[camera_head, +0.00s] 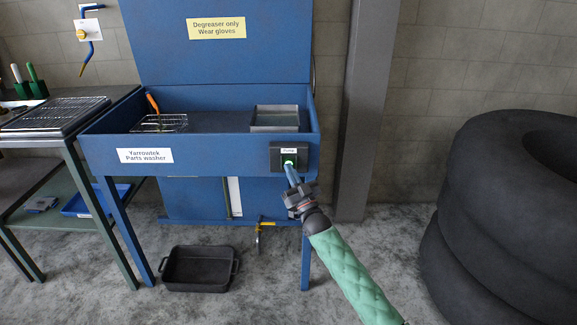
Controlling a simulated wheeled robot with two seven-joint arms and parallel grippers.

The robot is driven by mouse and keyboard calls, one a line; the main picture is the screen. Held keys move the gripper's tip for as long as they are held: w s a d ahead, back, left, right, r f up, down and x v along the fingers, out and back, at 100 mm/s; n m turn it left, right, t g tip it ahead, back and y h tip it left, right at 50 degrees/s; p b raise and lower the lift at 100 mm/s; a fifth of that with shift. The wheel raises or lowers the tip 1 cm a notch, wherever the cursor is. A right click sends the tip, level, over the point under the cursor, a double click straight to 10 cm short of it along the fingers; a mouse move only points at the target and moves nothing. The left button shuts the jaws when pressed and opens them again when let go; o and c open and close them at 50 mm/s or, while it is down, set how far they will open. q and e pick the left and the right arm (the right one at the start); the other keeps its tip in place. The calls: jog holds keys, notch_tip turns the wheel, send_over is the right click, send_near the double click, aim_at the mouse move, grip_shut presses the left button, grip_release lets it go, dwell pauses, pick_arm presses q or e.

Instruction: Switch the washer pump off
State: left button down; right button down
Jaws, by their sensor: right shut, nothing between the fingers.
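The blue parts washer (215,150) stands against the wall with its lid up. A dark pump switch box (276,160) labelled "Pump" is on its front panel at the right end. A lit green spot (290,161) shows on the box. My right gripper (289,168) is shut and empty. Its fingertips are at the lower right of the switch box, just under the green spot; I cannot tell whether they touch it. The fingertips hide the lower part of the box. My left gripper is not in view.
Stacked black tyres (500,190) stand at the right. A grey column (362,110) rises behind my right arm. A black tub (199,270) lies on the floor below the washer. A rack bench (62,125) stands at the left. The floor between washer and tyres is clear.

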dwell(0.4)
jog(key=shift+s+p, duration=0.35)
jog(key=shift+s, duration=0.2)
jog(key=s+p, duration=0.3)
jog(key=s, duration=0.3)
dwell(0.4)
